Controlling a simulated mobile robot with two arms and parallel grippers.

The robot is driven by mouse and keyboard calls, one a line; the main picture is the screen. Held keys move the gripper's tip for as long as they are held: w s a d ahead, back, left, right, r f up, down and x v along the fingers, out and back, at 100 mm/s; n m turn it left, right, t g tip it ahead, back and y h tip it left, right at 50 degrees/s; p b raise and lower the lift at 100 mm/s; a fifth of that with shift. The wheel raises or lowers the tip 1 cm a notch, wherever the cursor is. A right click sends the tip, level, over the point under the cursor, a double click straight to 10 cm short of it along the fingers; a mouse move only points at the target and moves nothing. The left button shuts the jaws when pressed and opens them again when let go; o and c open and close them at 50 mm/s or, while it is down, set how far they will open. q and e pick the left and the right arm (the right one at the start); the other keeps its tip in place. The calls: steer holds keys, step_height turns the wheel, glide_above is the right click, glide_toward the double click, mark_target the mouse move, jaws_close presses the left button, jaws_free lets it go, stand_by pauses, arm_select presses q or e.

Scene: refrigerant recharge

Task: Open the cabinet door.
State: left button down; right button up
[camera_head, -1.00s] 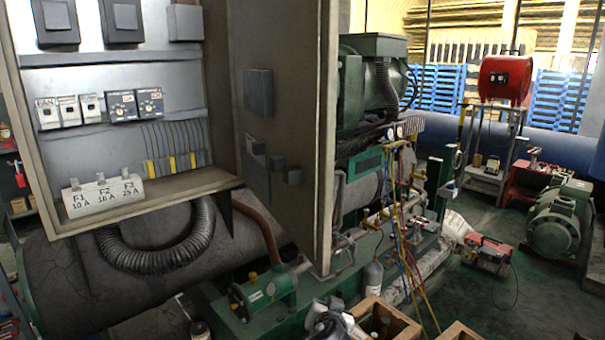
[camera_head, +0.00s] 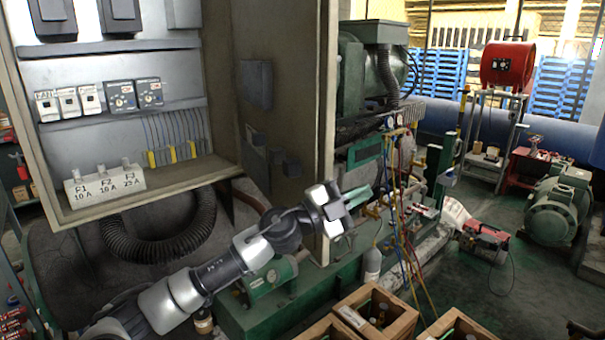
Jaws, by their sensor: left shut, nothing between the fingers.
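The grey metal cabinet (camera_head: 125,51) fills the upper left, with its inside facing me. Its door (camera_head: 285,75) stands swung out on the right side, so the switches and fuses within show. My left gripper (camera_head: 350,210) is shut and empty, beside the lower part of the door's outer edge. Whether it touches the door I cannot tell. My left arm reaches up to it from the bottom left, in front of the lower corner of the door. My right gripper is not in view.
Wooden crates (camera_head: 398,315) stand at the bottom centre. A green compressor frame (camera_head: 240,318) with pipes and coloured hoses (camera_head: 402,215) lies below and behind the door. A green motor (camera_head: 552,222) and a red machine (camera_head: 484,240) stand at right, with open floor between.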

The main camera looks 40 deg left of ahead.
arm_select(q)
steer(key=s+a+r+m+g, duration=0.3)
steer(key=a+r+m+g, duration=0.1)
steer(key=m+g, duration=0.2)
steer(key=n+g+y+p, duration=0.1)
steer(key=n+g+y, duration=0.2)
steer(key=y, duration=0.5)
glide_toward(313, 183)
steer(key=shift+y, duration=0.3)
steer(key=p+x, duration=0.4)
steer(key=x, duration=0.2)
steer(key=shift+w+d+f, duration=0.1)
steer(key=shift+w+d, duration=0.1)
steer(key=shift+d, duration=0.05)
